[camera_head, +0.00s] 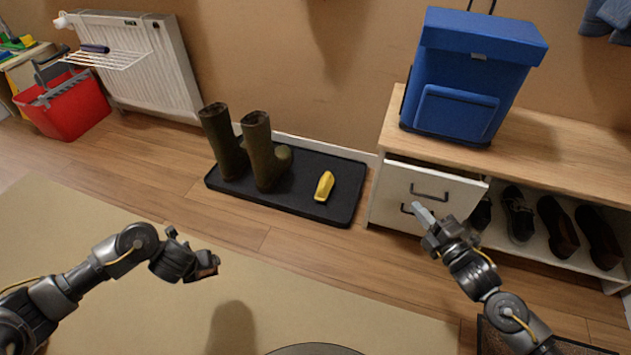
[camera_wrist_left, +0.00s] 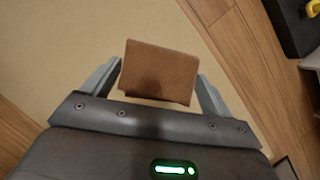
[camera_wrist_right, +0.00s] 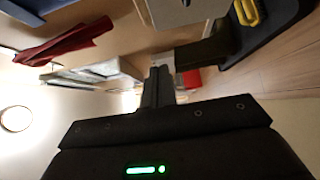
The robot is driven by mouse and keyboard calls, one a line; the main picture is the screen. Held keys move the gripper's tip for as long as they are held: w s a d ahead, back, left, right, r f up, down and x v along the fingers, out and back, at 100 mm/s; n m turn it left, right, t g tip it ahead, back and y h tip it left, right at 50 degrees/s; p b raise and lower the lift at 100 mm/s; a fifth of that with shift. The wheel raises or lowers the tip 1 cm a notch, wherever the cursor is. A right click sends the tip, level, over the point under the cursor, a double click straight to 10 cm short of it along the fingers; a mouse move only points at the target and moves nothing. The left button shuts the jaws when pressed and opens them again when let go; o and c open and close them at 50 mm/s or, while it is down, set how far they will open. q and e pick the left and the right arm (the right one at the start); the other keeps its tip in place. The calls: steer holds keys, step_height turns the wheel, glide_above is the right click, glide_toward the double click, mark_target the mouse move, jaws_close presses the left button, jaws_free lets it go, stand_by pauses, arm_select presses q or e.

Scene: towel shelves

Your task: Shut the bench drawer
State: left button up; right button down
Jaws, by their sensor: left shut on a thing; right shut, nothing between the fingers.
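The bench (camera_head: 555,155) stands at the right, with a white drawer (camera_head: 410,182) under its left end. The upper drawer stands slightly out from the bench, with a gap showing above its front. It has a dark handle. My right gripper (camera_head: 420,211) is shut and empty, in front of the drawer fronts and below the upper handle; whether it touches them I cannot tell. Its shut fingers show in the right wrist view (camera_wrist_right: 158,85). My left gripper (camera_head: 210,264) is shut on a brown, leather-like flat thing (camera_wrist_left: 160,70), above the beige rug.
A blue cooler bag (camera_head: 460,85) stands on the bench. Several dark shoes (camera_head: 560,225) sit on the open shelf beside the drawers. A black tray (camera_head: 340,205) with boots (camera_head: 262,150) and a yellow object (camera_head: 324,186) lies left of the bench. The rug (camera_head: 180,290) is clear.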

steer(key=c, duration=1.6)
jaws_free()
steer(key=shift+c, duration=0.2)
arm_select(q)
steer(key=shift+f, duration=0.1)
arm_select(e)
steer(key=shift+o, duration=0.6)
steer(key=shift+d, duration=0.1)
arm_select(q)
steer(key=shift+f+b, duration=0.3)
steer(key=shift+b, duration=0.15)
step_height(320, 180, down, 3)
steer(key=b, duration=0.2)
steer(key=shift+r+b, duration=0.2)
steer(key=shift+b, duration=0.1)
steer(key=shift+f, duration=0.3)
arm_select(e)
glide_toward(430, 199)
steer(key=b+x, duration=0.4)
steer(key=x, duration=0.5)
steer(key=shift+w, duration=0.25)
steer(key=shift+w+a+r+b, duration=0.1)
steer(key=shift+w+a+b, duration=0.3)
steer(key=shift+w, duration=0.1)
arm_select(q)
step_height(430, 199, down, 4)
steer(key=shift+f, duration=0.1)
